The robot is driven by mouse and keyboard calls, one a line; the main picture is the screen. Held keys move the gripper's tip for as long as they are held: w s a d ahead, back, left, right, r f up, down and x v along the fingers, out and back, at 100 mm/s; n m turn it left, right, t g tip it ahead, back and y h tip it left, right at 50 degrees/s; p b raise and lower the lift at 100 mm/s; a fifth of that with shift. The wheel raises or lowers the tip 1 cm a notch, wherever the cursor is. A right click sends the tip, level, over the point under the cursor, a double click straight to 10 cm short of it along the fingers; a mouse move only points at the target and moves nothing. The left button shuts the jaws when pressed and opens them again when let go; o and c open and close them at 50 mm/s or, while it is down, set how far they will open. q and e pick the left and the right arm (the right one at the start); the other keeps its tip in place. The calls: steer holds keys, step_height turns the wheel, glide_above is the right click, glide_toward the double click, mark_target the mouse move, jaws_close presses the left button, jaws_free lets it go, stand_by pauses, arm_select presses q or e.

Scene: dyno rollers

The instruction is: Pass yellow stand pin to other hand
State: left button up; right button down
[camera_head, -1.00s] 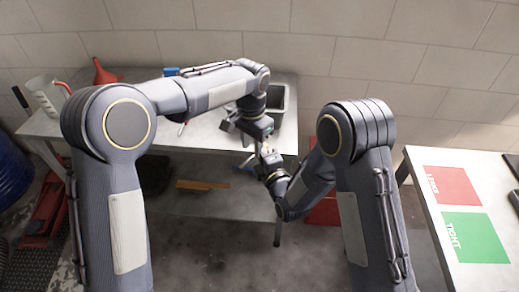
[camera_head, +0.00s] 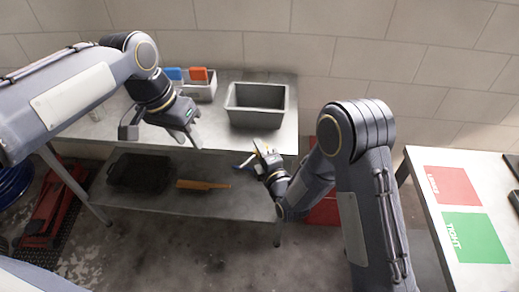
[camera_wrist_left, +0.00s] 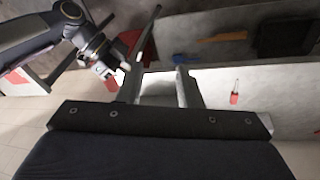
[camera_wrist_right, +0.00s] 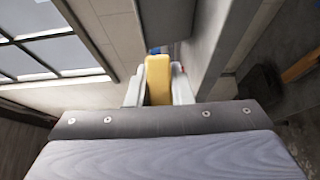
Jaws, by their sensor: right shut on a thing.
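The yellow stand pin (camera_wrist_right: 158,80) is between the fingers of my right gripper (camera_wrist_right: 160,88) in the right wrist view, and the gripper is shut on it. In the head view the right gripper (camera_head: 262,158) is low in front of the bench edge, with a small yellow bit of the pin (camera_head: 259,145) at its tips. My left gripper (camera_head: 190,136) is over the bench, left of the right gripper and apart from it. In the left wrist view the left gripper's fingers (camera_wrist_left: 162,88) stand apart with nothing between them.
A grey bin (camera_head: 257,117) stands on the metal bench, with a smaller bin (camera_head: 203,92) holding blue and orange things to its left. A red-handled screwdriver (camera_wrist_left: 234,97) lies on the bench. A side table (camera_head: 440,222) with red and green areas is at the right.

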arm_select(q)
steer(key=s+a+f+n+t, duration=0.2)
steer(key=s+f+n, duration=0.1)
steer(key=s, duration=0.6)
steer(key=s+a+f+n+t+h, duration=0.1)
steer(key=s+f, duration=0.4)
steer(key=s, duration=0.5)
steer(key=shift+a+n+t, duration=0.4)
steer(key=shift+a+n, duration=0.4)
steer(key=shift+n, duration=0.4)
